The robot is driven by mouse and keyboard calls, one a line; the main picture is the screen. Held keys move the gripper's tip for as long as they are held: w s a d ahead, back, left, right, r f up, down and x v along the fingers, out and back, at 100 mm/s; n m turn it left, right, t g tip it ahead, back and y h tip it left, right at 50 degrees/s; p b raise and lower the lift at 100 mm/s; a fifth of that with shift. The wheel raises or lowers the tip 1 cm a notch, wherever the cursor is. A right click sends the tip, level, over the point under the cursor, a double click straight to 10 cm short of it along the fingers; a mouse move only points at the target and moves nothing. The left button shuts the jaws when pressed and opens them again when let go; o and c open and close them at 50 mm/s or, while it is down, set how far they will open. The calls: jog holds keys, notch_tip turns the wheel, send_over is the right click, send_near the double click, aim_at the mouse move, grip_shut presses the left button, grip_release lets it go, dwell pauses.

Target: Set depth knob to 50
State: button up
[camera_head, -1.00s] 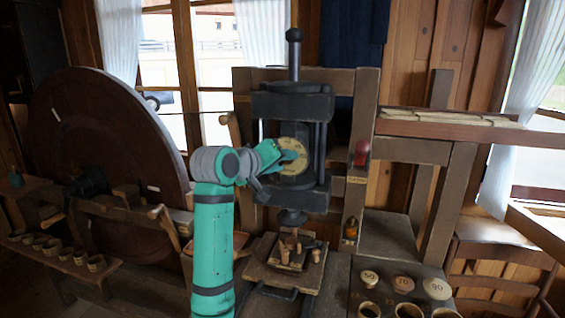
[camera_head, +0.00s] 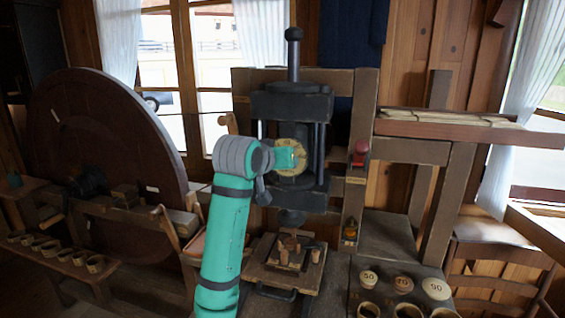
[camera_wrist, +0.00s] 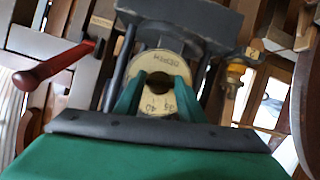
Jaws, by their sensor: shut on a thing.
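The round cream depth dial (camera_head: 303,162) is on the front of the black press. My gripper (camera_head: 288,157) reaches it from the left and covers part of its face. In the wrist view the dial (camera_wrist: 160,62) shows lettering along its top and small numbers, seemingly 35 and 40, along its bottom. A dark knob (camera_wrist: 158,84) is at its middle. My green gripper fingers (camera_wrist: 158,98) are closed on the knob from both sides. No pointer mark can be made out, so the setting cannot be read.
The black press (camera_head: 290,105) stands in a wooden frame, with a red handle (camera_head: 361,152) at its right and an amber bottle (camera_head: 350,230) below. Numbered round pieces (camera_head: 403,284) lie at lower right. A big dark wheel (camera_head: 95,150) stands at left.

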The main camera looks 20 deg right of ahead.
dwell(0.3)
jog(key=o, duration=1)
jog(key=shift+o, duration=0.2)
jog(key=v, duration=1.1)
